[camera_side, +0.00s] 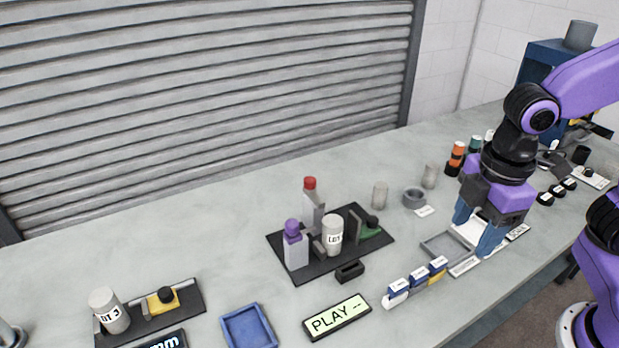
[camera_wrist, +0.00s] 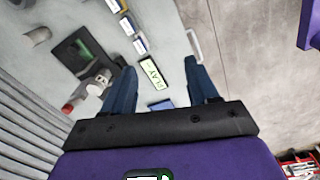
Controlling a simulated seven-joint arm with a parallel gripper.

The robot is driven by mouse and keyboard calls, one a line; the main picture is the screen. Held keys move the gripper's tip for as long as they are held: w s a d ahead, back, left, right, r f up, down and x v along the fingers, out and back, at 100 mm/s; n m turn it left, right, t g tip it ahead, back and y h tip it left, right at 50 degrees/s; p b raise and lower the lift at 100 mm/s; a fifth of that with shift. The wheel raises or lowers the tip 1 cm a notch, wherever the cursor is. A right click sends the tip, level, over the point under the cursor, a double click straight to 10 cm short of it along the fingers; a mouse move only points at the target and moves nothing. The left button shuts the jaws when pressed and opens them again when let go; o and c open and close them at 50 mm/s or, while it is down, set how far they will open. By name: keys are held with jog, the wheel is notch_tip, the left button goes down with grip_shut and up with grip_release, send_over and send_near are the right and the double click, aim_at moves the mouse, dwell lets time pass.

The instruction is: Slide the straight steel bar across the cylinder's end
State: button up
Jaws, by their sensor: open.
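A white cylinder marked with dark lettering (camera_side: 332,236) stands upright on a black fixture plate (camera_side: 288,270) in mid-bench. It appears small at the left in the wrist view (camera_wrist: 103,77). A second white cylinder (camera_side: 109,310) stands on another black plate at the front left. I cannot clearly make out the straight steel bar. My gripper (camera_side: 476,232) is at the right of the bench, pointing down with its blue fingers apart, over or near pale trays.
A grey tray (camera_side: 425,243) lies left of my gripper. Several blue-and-white blocks (camera_side: 418,276) stand in a row in front. A PLAY display (camera_side: 337,317) and blue tray (camera_side: 228,321) lie nearer the front. Purple-capped (camera_side: 295,245) and red-capped (camera_side: 311,200) parts stand beside the middle cylinder.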

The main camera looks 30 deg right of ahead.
jog(key=w+a+r+n+t+h, duration=0.1)
jog(key=w+a+r+n, duration=0.1)
jog(key=w+a, duration=0.5)
jog(key=w+a+r+n, duration=0.2)
jog(key=w+a+n, duration=0.1)
jog(key=w, duration=0.8)
jog(key=n+t+h, duration=0.1)
jog(key=n+h, duration=0.2)
jog(key=n, duration=0.2)
send_over(310, 179)
jog(key=s+a, duration=0.4)
jog(key=a, duration=0.2)
jog(key=x, duration=1.8)
jog(key=shift+s+a, duration=0.15)
jog(key=shift+a, duration=0.15)
